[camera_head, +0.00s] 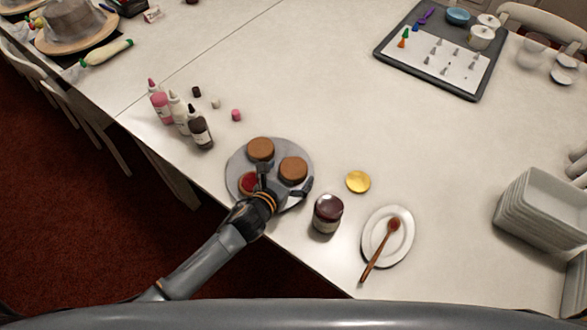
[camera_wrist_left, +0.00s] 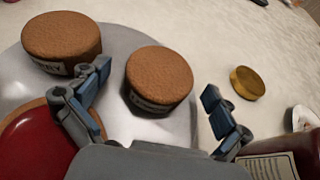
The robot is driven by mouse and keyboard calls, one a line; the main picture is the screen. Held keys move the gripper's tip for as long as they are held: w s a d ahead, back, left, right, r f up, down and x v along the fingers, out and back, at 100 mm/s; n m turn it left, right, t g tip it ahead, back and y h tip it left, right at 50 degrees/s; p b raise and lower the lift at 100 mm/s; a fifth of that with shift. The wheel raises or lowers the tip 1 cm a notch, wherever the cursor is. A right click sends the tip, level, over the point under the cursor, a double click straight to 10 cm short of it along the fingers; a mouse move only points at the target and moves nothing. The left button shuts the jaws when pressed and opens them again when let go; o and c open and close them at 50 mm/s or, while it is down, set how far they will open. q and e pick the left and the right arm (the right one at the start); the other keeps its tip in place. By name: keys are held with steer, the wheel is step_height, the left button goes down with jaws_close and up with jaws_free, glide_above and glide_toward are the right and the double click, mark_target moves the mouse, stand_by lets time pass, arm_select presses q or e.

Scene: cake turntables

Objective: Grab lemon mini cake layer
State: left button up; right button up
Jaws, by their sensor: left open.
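A grey round plate (camera_head: 238,163) holds two brown-topped mini cake layers and one with red on top. One brown layer (camera_head: 260,149) is at the back, another (camera_head: 293,170) at the right, and the red-topped one (camera_head: 249,184) is partly behind my arm. I cannot tell by colour which is lemon. My left gripper (camera_head: 284,181) is open over the plate's near side. In the left wrist view the right brown layer (camera_wrist_left: 160,75) lies ahead between the spread fingers, nearer the left one. The back layer's (camera_wrist_left: 62,38) label ends in "RRY". My right gripper is not in view.
A yellow disc (camera_head: 358,181) and a white dish (camera_head: 376,252) with a spoon lie farther right. Squeeze bottles (camera_head: 198,130) stand at the left. The table beyond the plate is mostly clear.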

arm_select(q)
steer(key=shift+w+d+f, duration=0.2)
steer(key=shift+w, duration=0.2)
steer(key=c, duration=1.2)
